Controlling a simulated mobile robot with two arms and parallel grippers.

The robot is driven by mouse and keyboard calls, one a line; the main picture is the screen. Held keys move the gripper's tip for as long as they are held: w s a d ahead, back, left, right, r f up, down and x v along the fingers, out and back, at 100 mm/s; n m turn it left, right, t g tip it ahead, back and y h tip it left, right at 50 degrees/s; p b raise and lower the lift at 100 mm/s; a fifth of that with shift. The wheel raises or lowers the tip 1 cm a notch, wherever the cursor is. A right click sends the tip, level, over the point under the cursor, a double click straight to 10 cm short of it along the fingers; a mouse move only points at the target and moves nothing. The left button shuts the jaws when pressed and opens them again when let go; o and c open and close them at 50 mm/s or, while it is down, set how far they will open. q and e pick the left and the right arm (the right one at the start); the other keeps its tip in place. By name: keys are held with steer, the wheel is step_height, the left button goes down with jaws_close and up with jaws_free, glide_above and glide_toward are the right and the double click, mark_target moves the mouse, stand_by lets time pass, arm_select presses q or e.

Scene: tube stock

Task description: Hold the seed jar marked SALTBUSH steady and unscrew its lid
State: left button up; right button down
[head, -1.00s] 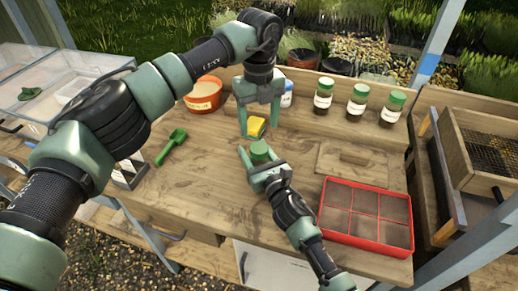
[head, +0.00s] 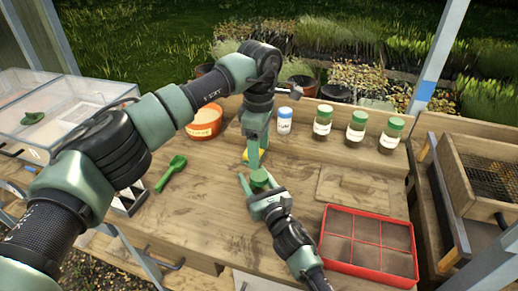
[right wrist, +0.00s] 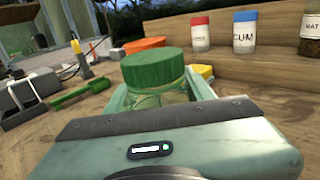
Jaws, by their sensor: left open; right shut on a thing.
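A small jar with a green lid (head: 259,177) stands at the middle of the bench, with my right gripper (head: 261,187) shut around its body. In the right wrist view the ribbed green lid (right wrist: 153,68) is on top of the clear jar body (right wrist: 162,97), between the fingers. No name can be read on this jar. My left gripper (head: 254,158) is open and empty, pointing down just behind and above the lid in the head view. It shows nearly edge-on, and I cannot tell any contact with the lid.
A red divided tray (head: 326,250) lies front right. A green scoop (head: 172,172) and an orange pot (head: 203,123) are left. A yellow block (head: 245,155) is partly hidden behind my left gripper.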

mark_target(259, 175)
arm_select(q)
steer(key=m, duration=0.4)
steer(key=shift+m, duration=0.4)
steer(key=m, duration=0.4)
steer(key=shift+m, duration=0.4)
steer(key=m, duration=0.8)
steer(key=shift+m, duration=0.3)
steer(key=shift+f, duration=4)
